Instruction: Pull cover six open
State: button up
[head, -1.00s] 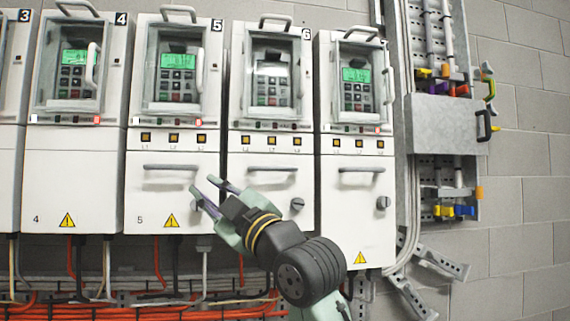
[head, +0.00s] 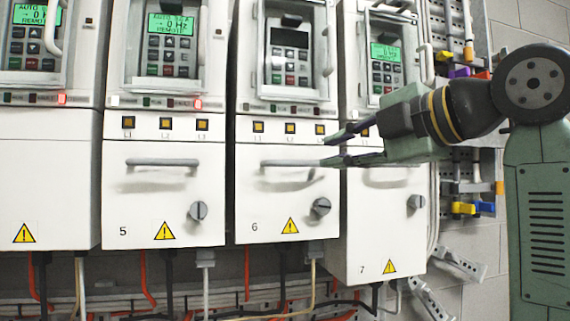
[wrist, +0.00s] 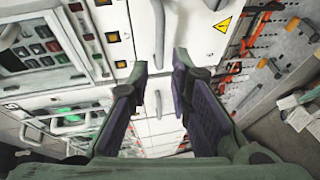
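Cover six (head: 275,198) is a white front panel marked 6, with a grey bar handle (head: 291,163). It looks closed, flush with its cabinet. A round grey knob (head: 321,207) sits at its lower right. My gripper (head: 325,151) is open and empty, coming in from the right, with its fingertips near the handle's right end. In the wrist view, my gripper's two fingers (wrist: 161,62) are spread apart, and the handle (wrist: 158,35) lies ahead, roughly in line with the gap between them. I cannot tell whether a finger touches it.
Cover five (head: 150,215) is on the left and cover seven (head: 380,235) on the right, partly behind my gripper; both have similar handles and knobs. Orange and dark cables (head: 145,280) hang below. A metal cable rack (head: 465,185) stands at the right.

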aim_at(299, 162)
jog(key=p+x, duration=0.2)
jog(key=x, duration=0.8)
jog(key=shift+w+a+p, duration=0.1)
jog(key=shift+w+p, duration=0.05)
jog(key=shift+p, duration=0.15)
jog(key=shift+c, duration=0.6)
grip_shut()
